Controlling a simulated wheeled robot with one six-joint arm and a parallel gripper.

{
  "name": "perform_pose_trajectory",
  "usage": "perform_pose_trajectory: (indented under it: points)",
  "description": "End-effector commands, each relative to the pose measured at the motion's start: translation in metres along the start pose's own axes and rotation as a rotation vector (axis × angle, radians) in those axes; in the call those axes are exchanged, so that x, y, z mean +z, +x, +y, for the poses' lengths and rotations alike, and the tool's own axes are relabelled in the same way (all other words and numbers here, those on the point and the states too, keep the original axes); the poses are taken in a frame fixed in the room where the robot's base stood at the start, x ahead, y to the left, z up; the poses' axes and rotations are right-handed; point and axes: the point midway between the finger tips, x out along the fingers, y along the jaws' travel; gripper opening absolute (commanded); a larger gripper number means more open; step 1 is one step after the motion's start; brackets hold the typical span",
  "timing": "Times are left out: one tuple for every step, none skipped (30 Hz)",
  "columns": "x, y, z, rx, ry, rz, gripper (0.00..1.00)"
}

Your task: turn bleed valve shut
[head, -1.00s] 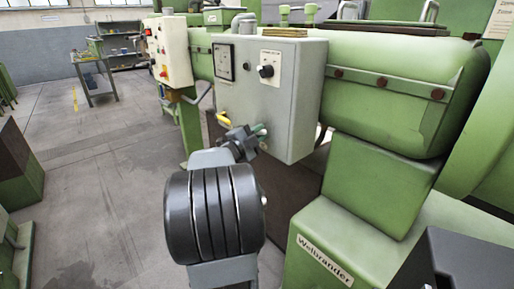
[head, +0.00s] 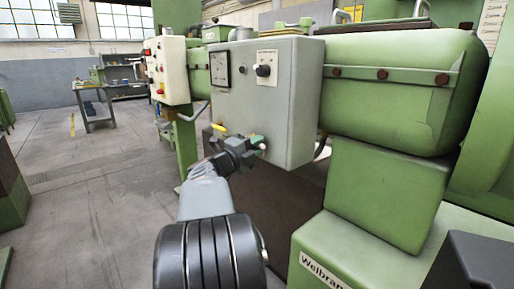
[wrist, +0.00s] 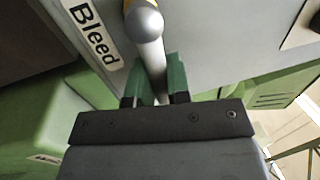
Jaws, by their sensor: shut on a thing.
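The bleed valve sits low on the front of the grey control box (head: 290,120). Its yellow part (head: 218,128) shows just left of my gripper (head: 255,143) in the head view. In the wrist view, a grey ball end (wrist: 145,22) with a yellow piece (wrist: 130,5) behind it tops a grey stem (wrist: 153,58). My gripper (wrist: 160,78) has its green fingertips on either side of that stem, shut on it. A white "Bleed" label (wrist: 92,32) is left of the valve.
The box also carries a gauge (head: 220,70) and a black knob (head: 263,70) above the valve. A green extruder barrel (head: 400,90) runs to the right, over a green base (head: 385,195). Open floor (head: 90,200) lies to the left.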

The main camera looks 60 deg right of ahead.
Motion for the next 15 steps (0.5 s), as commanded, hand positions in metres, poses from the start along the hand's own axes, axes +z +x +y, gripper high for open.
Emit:
perform_pose_trajectory:
  points:
    - [-0.0005, -0.0002, 0.0018, 0.004, 0.002, 0.003, 0.00]
    - [-0.0005, -0.0001, 0.0017, 0.004, 0.003, 0.003, 0.00]
    - [-0.0005, -0.0001, 0.0017, 0.004, 0.003, 0.003, 0.00]
    - [-0.0005, -0.0001, 0.0017, 0.004, 0.003, 0.003, 0.00]
    - [-0.0006, -0.0001, 0.0017, 0.004, 0.003, 0.003, 0.00]
    - [-0.0006, -0.0001, 0.0017, 0.004, 0.003, 0.003, 0.00]
    - [-0.0006, 0.0000, 0.0018, 0.004, 0.003, 0.003, 0.00]
    - [-0.0006, 0.0000, 0.0018, 0.004, 0.003, 0.003, 0.00]
    - [-0.0006, 0.0000, 0.0018, 0.004, 0.003, 0.003, 0.00]
    - [-0.0006, 0.0000, 0.0018, 0.004, 0.003, 0.004, 0.20]
    - [-0.0006, 0.0000, 0.0018, 0.004, 0.003, 0.004, 0.23]
    - [-0.0006, 0.0000, 0.0018, 0.004, 0.002, 0.003, 0.27]
    - [-0.0006, 0.0000, 0.0016, 0.003, 0.002, 0.003, 0.30]
    - [-0.0005, 0.0000, 0.0015, 0.003, 0.002, 0.003, 0.33]
    - [-0.0005, 0.0001, 0.0014, 0.003, 0.002, 0.003, 0.36]
